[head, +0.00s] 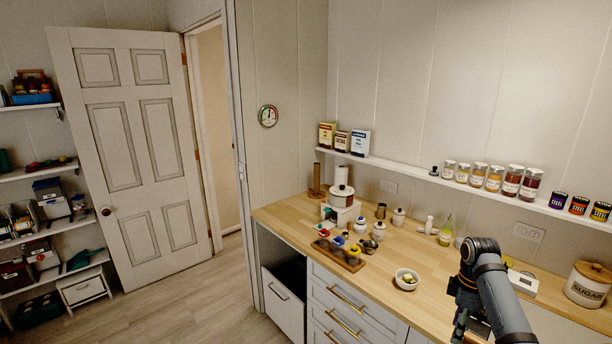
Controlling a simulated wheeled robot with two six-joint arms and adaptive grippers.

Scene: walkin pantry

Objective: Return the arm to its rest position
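One of my arms, the right one, comes in from the bottom right and reaches over the front of the wooden counter (440,269). Its dark gripper end (461,326) hangs low at the counter's front edge, partly hidden by the arm's own links. Its fingers are too small and dark to tell whether they are open or shut, and I see nothing clearly held. My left arm and gripper are not in view.
A wooden rack (338,256) and several jars stand further left. A wall shelf (400,170) runs above.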

